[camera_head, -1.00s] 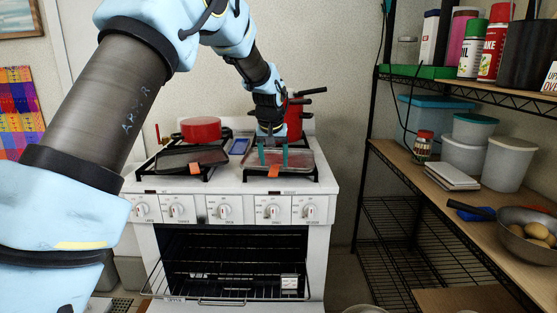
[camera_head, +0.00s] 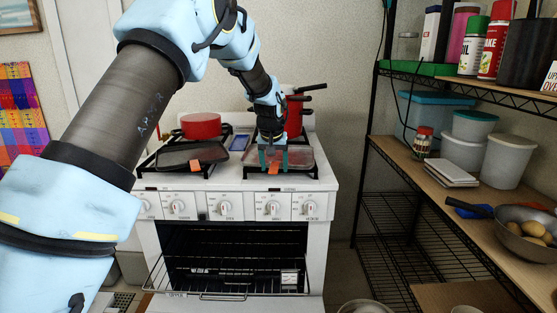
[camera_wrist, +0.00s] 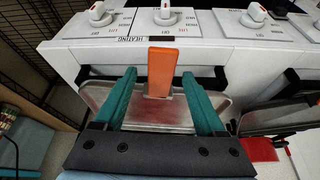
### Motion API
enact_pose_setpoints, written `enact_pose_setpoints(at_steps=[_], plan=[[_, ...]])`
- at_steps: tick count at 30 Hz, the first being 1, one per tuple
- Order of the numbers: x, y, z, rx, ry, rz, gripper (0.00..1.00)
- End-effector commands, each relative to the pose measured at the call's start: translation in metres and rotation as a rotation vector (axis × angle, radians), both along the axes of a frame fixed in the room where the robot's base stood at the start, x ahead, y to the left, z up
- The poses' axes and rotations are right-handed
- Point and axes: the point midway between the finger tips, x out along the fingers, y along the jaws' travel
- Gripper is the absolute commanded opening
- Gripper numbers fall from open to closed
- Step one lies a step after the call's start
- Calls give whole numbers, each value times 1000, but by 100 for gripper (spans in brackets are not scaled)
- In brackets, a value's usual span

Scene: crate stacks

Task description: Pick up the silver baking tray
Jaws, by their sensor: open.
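The silver baking tray (camera_head: 304,158) lies on the right-hand burners of the white stove, with an orange tab (camera_head: 273,168) at its front edge. In the wrist view the tray (camera_wrist: 172,112) shows a reddish patch, and the orange tab (camera_wrist: 161,72) stands out between my fingers. My gripper (camera_head: 273,160) is over the front part of the tray, pointing down. In the wrist view my gripper (camera_wrist: 159,76) is open, with one teal finger on each side of the tab. I cannot tell whether the fingers touch the tray.
A darker tray (camera_head: 185,154) with an orange tab lies on the left burners. A red pot (camera_head: 201,126) stands behind it, and another red pot (camera_head: 293,118) behind my gripper. A blue item (camera_head: 239,142) lies between. The oven (camera_head: 235,260) is open below. Shelves (camera_head: 455,178) stand right.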

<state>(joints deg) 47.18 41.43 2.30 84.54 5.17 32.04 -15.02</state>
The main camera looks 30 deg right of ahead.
Motion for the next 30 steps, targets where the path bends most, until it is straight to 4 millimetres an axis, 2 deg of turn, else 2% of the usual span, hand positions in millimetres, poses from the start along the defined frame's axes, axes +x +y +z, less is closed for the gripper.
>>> enact_pose_setpoints(at_steps=[9, 27, 30], plan=[[0, 0, -1, 0, 0, 0, 72], [0, 0, -1, 0, 0, 0, 5], [0, 0, -1, 0, 0, 0, 0]])
